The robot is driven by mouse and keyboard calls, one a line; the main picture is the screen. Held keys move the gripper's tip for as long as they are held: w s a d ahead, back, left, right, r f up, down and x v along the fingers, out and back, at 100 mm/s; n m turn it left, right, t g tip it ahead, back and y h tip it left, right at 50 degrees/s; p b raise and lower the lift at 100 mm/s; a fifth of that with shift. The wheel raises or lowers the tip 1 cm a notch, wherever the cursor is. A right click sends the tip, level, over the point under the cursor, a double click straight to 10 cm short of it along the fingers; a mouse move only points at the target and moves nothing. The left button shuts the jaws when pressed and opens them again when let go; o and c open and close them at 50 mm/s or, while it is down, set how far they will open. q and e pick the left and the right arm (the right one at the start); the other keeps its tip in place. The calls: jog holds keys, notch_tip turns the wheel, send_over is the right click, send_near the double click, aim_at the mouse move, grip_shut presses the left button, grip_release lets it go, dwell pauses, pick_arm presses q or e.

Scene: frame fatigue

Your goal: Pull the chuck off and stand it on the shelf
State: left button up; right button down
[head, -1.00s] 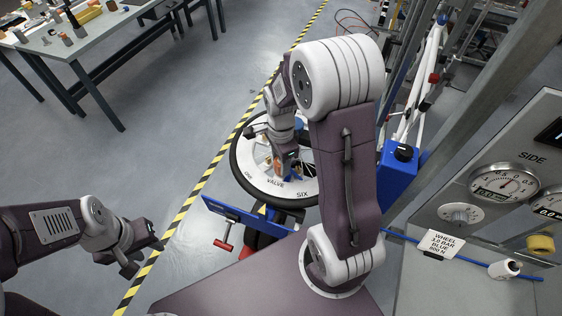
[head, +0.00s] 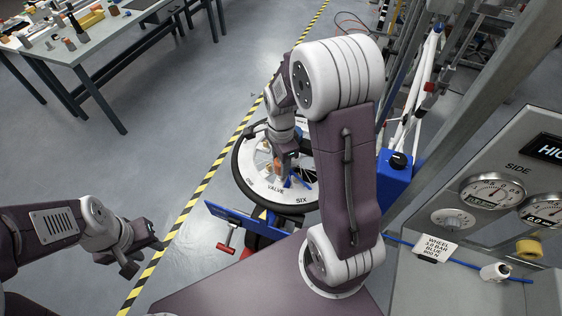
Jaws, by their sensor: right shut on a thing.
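My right gripper (head: 283,170) reaches down to the white wheel disc (head: 262,188) marked VALVE and SIX, inside a black tyre (head: 238,176). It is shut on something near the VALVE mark. The chuck itself cannot be made out clearly; the fingers and arm cover that spot. A small blue part (head: 300,181) shows beside the fingers. My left gripper (head: 140,262) is low at the left, away from the wheel; its finger gap is unclear. A grey panel ledge (head: 440,284) at the right carries a card and a white cylinder (head: 495,272); I cannot tell if it is the shelf.
A blue stand (head: 236,218) with a red-handled clamp (head: 228,243) is under the wheel. A blue box (head: 392,174) and metal posts stand to its right. Gauges (head: 492,192) are on the panel. A cluttered workbench (head: 95,42) is at upper left. The floor between is clear.

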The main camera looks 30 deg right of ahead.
notch_tip(320, 180, up, 4)
jog(key=p, duration=0.4)
jog(key=shift+r, duration=0.15)
dwell(0.3)
